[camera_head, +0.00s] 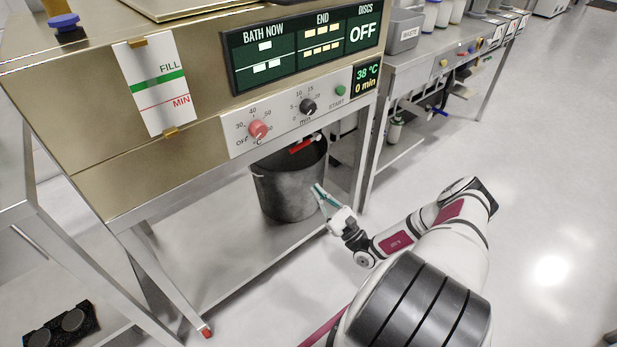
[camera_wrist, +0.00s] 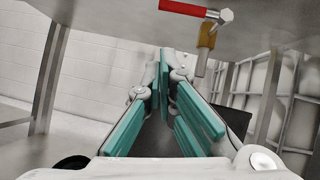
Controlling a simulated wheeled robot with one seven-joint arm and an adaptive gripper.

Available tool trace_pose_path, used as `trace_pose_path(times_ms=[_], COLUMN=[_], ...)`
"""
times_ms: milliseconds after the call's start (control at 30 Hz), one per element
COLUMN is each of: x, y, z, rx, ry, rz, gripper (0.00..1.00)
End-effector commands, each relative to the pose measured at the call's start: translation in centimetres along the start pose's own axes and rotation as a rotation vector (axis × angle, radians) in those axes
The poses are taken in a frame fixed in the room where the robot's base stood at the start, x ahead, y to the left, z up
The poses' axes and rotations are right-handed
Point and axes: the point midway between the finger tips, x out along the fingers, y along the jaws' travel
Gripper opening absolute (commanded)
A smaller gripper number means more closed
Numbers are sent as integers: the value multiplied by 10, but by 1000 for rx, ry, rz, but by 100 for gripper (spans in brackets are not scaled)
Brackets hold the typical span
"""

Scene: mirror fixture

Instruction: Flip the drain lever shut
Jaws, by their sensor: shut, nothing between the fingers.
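The drain lever (camera_head: 303,146) has a red handle and sits under the front of the bath cabinet, above a dark grey bucket. In the wrist view, the red lever (camera_wrist: 190,8) lies nearly level at the top, reaching left from a silver nut, crosswise to the brass drain pipe (camera_wrist: 206,42) that points down. My gripper (camera_head: 318,189) is in front of the bucket, below the lever and apart from it. In the wrist view, the teal-padded fingers of my gripper (camera_wrist: 165,78) meet at their tips with nothing between them, below and left of the valve.
The bucket (camera_head: 287,190) stands on the lower shelf (camera_head: 225,240) under the bath cabinet (camera_head: 95,150). Its front panel has a red dial (camera_head: 258,129), a black dial (camera_head: 307,106) and a green button (camera_head: 340,90). A table leg (camera_head: 362,150) stands right of the bucket. Open floor lies at right.

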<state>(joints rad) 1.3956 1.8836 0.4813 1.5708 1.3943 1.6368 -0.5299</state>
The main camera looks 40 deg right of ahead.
Motion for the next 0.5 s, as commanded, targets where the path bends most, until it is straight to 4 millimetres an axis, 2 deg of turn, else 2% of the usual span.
trace_pose_path(times_ms=[200, 500], x=[-20, -23], y=[2, 3], z=[0, 0], rx=[0, 0], ry=[1, 0], rz=[0, 0], gripper=[0, 0])
